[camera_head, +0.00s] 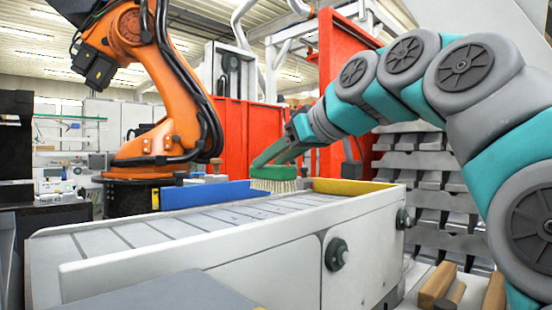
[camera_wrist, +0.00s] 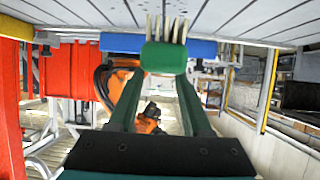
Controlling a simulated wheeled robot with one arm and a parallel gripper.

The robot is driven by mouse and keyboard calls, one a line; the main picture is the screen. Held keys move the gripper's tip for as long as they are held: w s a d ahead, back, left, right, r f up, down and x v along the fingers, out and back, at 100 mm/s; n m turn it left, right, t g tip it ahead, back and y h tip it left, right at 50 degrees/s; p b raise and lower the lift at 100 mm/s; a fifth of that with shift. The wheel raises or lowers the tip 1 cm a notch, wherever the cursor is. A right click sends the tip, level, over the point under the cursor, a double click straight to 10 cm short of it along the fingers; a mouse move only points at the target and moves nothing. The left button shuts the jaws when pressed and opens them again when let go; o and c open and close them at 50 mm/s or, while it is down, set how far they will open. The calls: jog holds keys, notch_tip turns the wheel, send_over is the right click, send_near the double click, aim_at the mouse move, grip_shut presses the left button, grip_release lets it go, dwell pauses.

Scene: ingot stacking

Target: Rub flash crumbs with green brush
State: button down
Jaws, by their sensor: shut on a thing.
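The green brush (camera_head: 273,172) has a green block with pale bristles pointing down. My gripper (camera_head: 262,161) is shut on its block, over the far right part of the slatted conveyor (camera_head: 150,236). In the wrist view, the brush (camera_wrist: 165,57) sits between the tips of my two green fingers (camera_wrist: 165,76), its bristles towards the grey slats (camera_wrist: 250,18), which appear at the top of that picture. The bristles are at or just above the slats; I cannot tell whether they touch. No flash crumbs can be made out in either view.
A blue side board (camera_head: 205,194) and a yellow end board (camera_head: 350,187) border the conveyor. An orange robot arm (camera_head: 165,120) stands behind it. Red panels (camera_head: 262,125) rise behind. A rack of grey ingots (camera_head: 425,160) is at right, wooden blocks (camera_head: 437,284) at front right.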

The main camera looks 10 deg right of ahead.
jog(key=w+a+r+p, duration=0.1)
jog(key=w+r+p, duration=0.2)
jog(key=w, duration=0.6)
jog(key=shift+a+r+p, duration=0.2)
jog(key=shift+a+p, duration=0.1)
jog(key=shift+p, duration=0.85)
dwell(5.9)
